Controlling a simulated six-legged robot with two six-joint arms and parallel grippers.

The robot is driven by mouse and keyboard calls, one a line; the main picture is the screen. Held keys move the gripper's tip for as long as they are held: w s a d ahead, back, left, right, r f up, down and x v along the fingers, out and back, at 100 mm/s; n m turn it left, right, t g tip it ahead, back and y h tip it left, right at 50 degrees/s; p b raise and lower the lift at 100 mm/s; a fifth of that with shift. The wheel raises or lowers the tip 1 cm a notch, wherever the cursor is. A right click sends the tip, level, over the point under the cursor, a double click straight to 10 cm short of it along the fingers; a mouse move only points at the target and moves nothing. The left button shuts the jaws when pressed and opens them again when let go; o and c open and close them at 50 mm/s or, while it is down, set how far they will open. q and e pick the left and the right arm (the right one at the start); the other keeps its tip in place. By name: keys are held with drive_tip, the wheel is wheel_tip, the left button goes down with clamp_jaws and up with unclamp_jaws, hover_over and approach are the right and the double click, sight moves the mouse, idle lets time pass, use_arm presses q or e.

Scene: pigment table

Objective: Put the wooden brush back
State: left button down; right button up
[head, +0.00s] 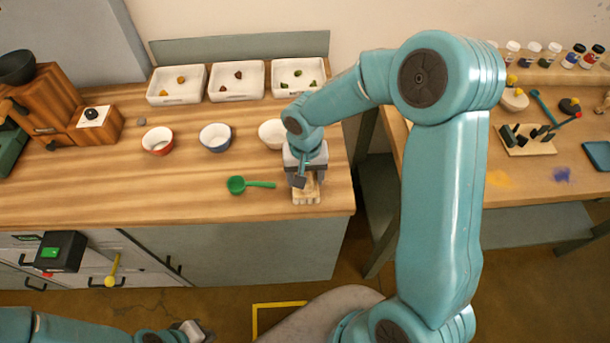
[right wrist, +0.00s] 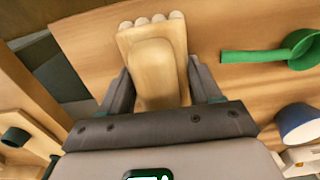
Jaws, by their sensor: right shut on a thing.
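The wooden brush (right wrist: 153,65) is a pale, flat wooden piece with several rounded ends along its far edge. In the right wrist view it lies between the fingers of my right gripper (right wrist: 160,82), which is shut on it. In the head view the brush (head: 306,192) shows below my right gripper (head: 304,178), at the front right of the wooden counter; the gripper hides part of it. I cannot tell whether it touches the counter. My left gripper (head: 192,331) is low at the bottom edge, away from the counter, and its jaws are unclear.
A green scoop (head: 246,185) lies just left of the brush. Three bowls, a red one (head: 158,142), a blue one (head: 215,138) and a pale one (head: 272,134), stand behind. White trays (head: 237,97) line the back. A second table (head: 520,188) at right holds a tool rack (head: 527,147).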

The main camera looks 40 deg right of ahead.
drive_tip(key=shift+w+f, duration=0.1)
drive_tip(key=shift+f, duration=0.4)
drive_tip(key=shift+s+r, duration=0.15)
drive_tip(key=shift+s, duration=0.2)
drive_tip(key=shift+w+f, duration=0.1)
drive_tip(key=shift+f, duration=0.1)
drive_tip(key=o, duration=1)
drive_tip(key=shift+w, duration=0.15)
drive_tip(key=shift+s+r, duration=0.1)
drive_tip(key=shift+s, duration=0.1)
drive_tip(key=shift+w+r, duration=0.15)
drive_tip(key=shift+r, duration=0.05)
wheel_tip(320, 180, up, 11)
drive_tip(key=shift+w+b, duration=0.1)
drive_tip(key=shift+b, duration=0.2)
drive_tip(key=shift+s+r, duration=0.2)
drive_tip(key=shift+r, duration=0.2)
